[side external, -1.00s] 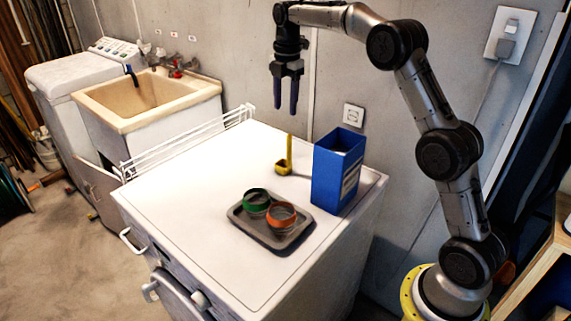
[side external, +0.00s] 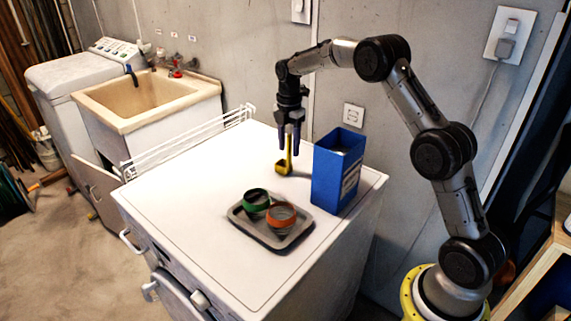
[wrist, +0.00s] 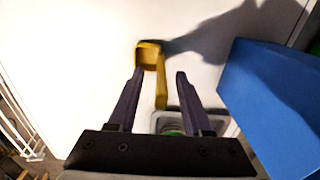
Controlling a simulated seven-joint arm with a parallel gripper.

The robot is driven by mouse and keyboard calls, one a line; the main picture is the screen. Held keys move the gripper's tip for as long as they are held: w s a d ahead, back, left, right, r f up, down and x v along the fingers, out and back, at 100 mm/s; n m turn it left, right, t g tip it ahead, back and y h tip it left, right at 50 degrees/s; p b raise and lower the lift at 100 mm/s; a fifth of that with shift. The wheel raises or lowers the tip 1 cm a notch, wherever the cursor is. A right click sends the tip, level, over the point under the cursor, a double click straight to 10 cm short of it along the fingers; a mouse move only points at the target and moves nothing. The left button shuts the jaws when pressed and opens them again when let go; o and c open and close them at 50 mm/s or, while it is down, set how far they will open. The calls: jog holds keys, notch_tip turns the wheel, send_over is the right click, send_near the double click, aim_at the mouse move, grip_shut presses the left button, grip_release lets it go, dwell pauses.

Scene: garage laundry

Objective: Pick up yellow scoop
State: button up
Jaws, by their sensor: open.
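The yellow scoop (side external: 283,168) stands on the white machine top, its square cup on the surface and its thin handle rising upright. My gripper (side external: 289,150) is pointing down over the scoop, with its fingers at the height of the handle's upper part. In the wrist view the scoop's cup (wrist: 149,56) lies beyond the fingertips, and its handle (wrist: 161,88) runs into the gap between the fingers. My gripper (wrist: 159,75) is open in that view, with clear space on each side of the handle. No grasp on the scoop shows.
A tall blue box (side external: 337,180) stands close to the right of the scoop; it fills the right of the wrist view (wrist: 275,100). A grey tray (side external: 272,242) with a green-rimmed cup (side external: 256,200) and an orange-rimmed cup (side external: 281,215) is in front. The top's left side is clear.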

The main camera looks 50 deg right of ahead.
aim_at(289, 166)
jog(key=shift+f, duration=1.6)
grip_shut()
